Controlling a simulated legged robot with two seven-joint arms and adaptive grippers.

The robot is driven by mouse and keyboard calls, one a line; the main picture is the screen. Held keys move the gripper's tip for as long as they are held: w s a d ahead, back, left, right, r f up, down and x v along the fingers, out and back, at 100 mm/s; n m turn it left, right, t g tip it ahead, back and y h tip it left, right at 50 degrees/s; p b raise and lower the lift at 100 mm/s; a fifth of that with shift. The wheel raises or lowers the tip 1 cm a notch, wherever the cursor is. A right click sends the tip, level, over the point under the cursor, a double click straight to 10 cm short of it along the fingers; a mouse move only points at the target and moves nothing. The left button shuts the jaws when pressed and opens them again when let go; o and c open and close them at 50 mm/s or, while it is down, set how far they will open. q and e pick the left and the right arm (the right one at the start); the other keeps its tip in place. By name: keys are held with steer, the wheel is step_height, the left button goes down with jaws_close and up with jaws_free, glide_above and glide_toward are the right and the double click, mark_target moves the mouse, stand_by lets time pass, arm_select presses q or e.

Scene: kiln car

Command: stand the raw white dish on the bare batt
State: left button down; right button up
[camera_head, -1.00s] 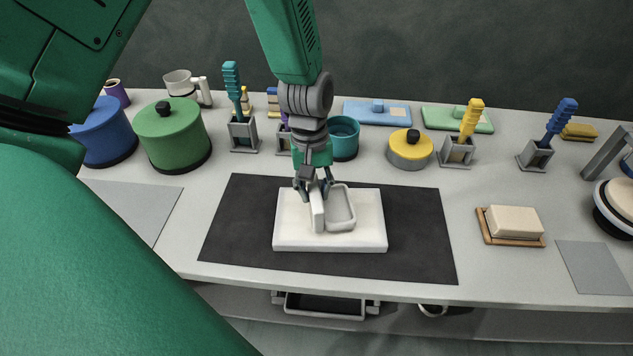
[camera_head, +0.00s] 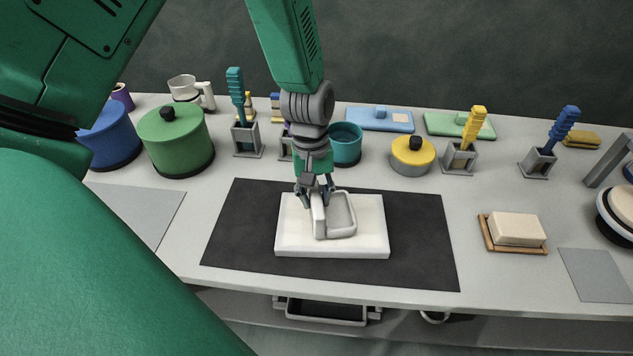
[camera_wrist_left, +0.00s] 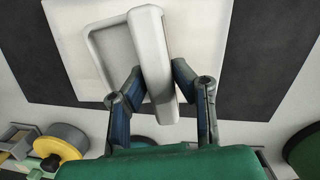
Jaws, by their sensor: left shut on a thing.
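The raw white dish (camera_head: 341,214) is a shallow rectangular dish with a greyish inside. It is over the white batt (camera_head: 367,240), a thick square slab lying on a dark mat (camera_head: 420,250). My left gripper (camera_head: 316,196) is shut on the dish's near-left wall, and this grip also shows in the wrist view (camera_wrist_left: 153,82). The dish (camera_wrist_left: 152,55) appears low over or touching the batt (camera_wrist_left: 85,75); I cannot tell if there is a gap. The batt is bare apart from the dish. My right gripper is not seen.
Behind the mat stand a green pot (camera_head: 176,142), a teal cup (camera_head: 345,145), a yellow-lidded tin (camera_head: 412,157) and brush holders. A cream block on a wooden tray (camera_head: 515,230) stands to the right. Grey sheets (camera_head: 597,274) lie at both sides.

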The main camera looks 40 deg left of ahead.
arm_select(q)
steer(key=shift+f, duration=0.35)
stand_by(0.4)
steer(key=c, duration=1.3)
jaws_free()
steer(key=shift+o, duration=0.2)
steer(key=shift+w+a+r+p, duration=0.1)
steer(key=shift+a+r+p, duration=0.1)
steer(key=shift+r+p, duration=1.1)
steer(key=shift+w+a+r+p, duration=0.1)
steer(key=shift+a+r+p, duration=0.05)
steer(key=shift+r+p, duration=1.15)
steer(key=shift+w+a+r+p, duration=0.1)
steer(key=shift+a+r+p, duration=0.1)
steer(key=shift+r+p, duration=1.1)
steer(key=shift+r, duration=0.2)
step_height(320, 180, up, 11)
steer(key=w+a, duration=0.1)
steer(key=shift+a+r, duration=0.2)
steer(key=shift+a, duration=0.1)
